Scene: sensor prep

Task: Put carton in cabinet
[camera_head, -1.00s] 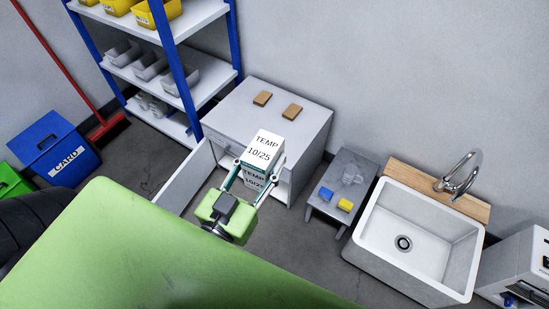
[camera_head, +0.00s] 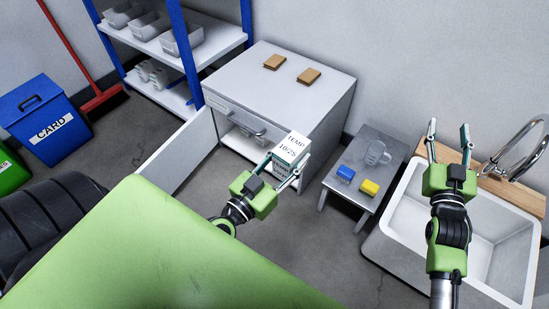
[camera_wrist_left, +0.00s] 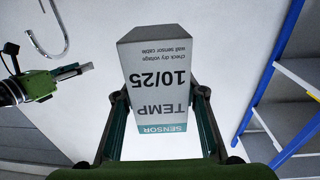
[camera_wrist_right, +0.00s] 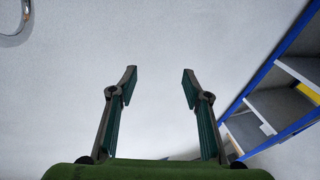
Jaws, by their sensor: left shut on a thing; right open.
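The carton (camera_head: 290,148) is a white box marked TEMP 10/25. My left gripper (camera_head: 283,166) is shut on it and holds it in front of the grey cabinet (camera_head: 318,105). In the left wrist view the carton (camera_wrist_left: 158,85) stands between the fingers, its print upside down. The cabinet has an open door (camera_head: 178,158) swung out to the left and an open front showing a white shelf. The carton hides part of the opening's right side. My right gripper (camera_head: 449,140) is open and empty over the sink; its spread fingers (camera_wrist_right: 160,90) show in the right wrist view.
Two brown blocks lie on the cabinet top. A small grey table (camera_head: 345,185) with a glass jug, a blue sponge and a yellow sponge stands right of the cabinet. The sink (camera_head: 400,225) is further right. A blue-framed shelf (camera_head: 215,48) stands behind left.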

